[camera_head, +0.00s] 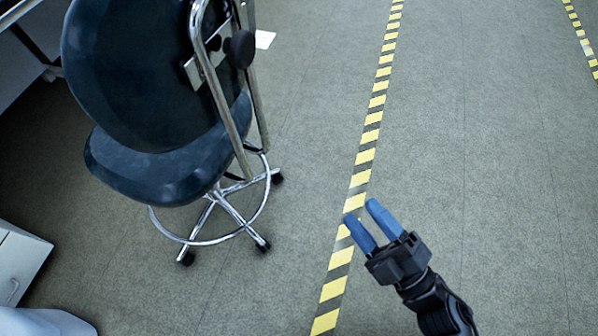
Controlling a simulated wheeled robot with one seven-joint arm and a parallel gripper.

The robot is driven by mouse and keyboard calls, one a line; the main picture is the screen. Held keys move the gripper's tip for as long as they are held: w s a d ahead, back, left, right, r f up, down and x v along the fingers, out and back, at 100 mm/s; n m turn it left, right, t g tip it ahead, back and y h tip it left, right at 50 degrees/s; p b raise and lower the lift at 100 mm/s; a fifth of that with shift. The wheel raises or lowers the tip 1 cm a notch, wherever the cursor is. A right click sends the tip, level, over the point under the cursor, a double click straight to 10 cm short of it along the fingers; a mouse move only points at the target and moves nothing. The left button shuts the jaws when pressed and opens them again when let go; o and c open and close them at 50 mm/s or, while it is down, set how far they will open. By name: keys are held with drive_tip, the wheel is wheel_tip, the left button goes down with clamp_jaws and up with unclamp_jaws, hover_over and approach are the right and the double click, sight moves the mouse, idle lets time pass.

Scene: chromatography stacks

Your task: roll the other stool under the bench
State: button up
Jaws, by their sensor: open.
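One stool (165,165) stands at the left. It has a dark blue padded seat and backrest, a chrome frame, a foot ring and a wheeled base. My gripper (361,220) is to the right of the stool, over the yellow and black floor tape. Its two blue fingers are apart with nothing between them, and it does not touch the stool. The bench is not clearly seen; only a dark edge with a metal bar (33,45) shows at the top left, partly cut off by the frame.
A white drawer cabinet (20,262) stands at the lower left, with a pale rounded object (45,322) below it. Hazard tape (366,145) runs along the floor, with another strip at the upper right. A white paper (264,39) lies behind the stool. The floor at the right is clear.

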sight(256, 168)
drive_tip(key=w+a+f+n+g+y+b, duration=0.2)
drive_tip(key=w+a+f+n+g+b, duration=0.1)
drive_tip(key=w+f+n+g+b, duration=0.25)
drive_tip(key=w+a+f+n+g+y+b, duration=0.25)
drive_tip(key=w+a+f+n+g, duration=0.2)
drive_tip(key=w+f+n, duration=0.35)
drive_tip(key=shift+m, duration=0.45)
drive_tip(key=b+x, duration=0.1)
drive_tip(key=x, duration=0.4)
drive_tip(key=b+x, duration=0.1)
drive_tip(key=x, duration=0.4)
drive_tip(key=f+b+x, duration=0.1)
drive_tip(key=x, duration=0.4)
drive_tip(key=shift+w+a, duration=0.2)
drive_tip(key=shift+w, duration=0.15)
drive_tip(key=shift+c, duration=0.4)
clamp_jaws()
drive_tip(key=shift+d+f, duration=0.1)
drive_tip(key=shift+f, duration=0.05)
